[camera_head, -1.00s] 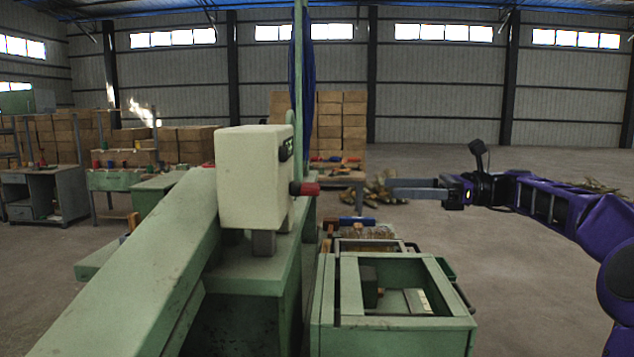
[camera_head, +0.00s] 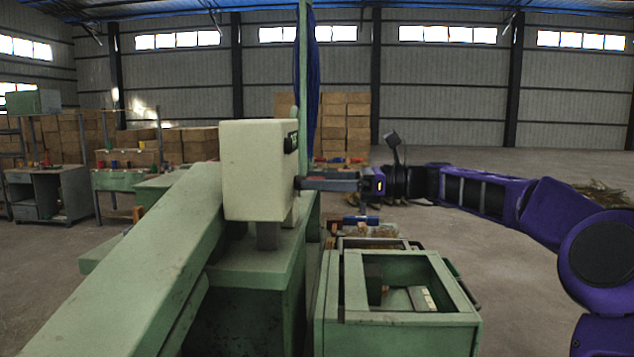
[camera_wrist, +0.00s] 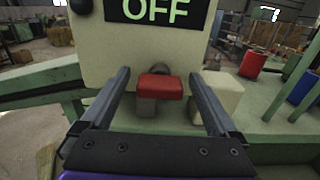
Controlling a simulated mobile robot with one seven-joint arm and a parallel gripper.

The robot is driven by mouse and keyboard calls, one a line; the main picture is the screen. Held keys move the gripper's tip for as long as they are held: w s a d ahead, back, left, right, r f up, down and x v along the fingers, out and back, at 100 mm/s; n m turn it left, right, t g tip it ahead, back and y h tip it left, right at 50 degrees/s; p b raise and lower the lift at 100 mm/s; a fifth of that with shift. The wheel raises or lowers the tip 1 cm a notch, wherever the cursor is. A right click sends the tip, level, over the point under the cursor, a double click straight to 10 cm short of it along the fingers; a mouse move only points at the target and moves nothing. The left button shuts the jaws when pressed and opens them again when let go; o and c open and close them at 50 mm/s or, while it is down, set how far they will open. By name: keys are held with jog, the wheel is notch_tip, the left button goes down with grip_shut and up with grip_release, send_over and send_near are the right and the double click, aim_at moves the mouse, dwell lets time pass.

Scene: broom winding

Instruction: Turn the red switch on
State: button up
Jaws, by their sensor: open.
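The red switch (camera_wrist: 160,87) shows in the wrist view as a red lever on the front of the cream box, below a black panel (camera_wrist: 161,11) that reads "OFF". My gripper (camera_wrist: 159,78) is open, with one finger on each side of the switch. The fingers do not appear closed on it. In the head view my gripper (camera_head: 318,182) reaches from the right to the side of the cream switch box (camera_head: 258,170), and its fingers hide most of the switch.
The box stands on a green machine (camera_head: 265,260) with a sloping beam (camera_head: 140,270) at left. An open green frame (camera_head: 400,300) stands below my arm. A green post and blue cloth rise behind the box. In the wrist view a pale block (camera_wrist: 218,96) sits right of the switch.

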jog(key=shift+a, duration=0.25)
jog(key=c, duration=1.4)
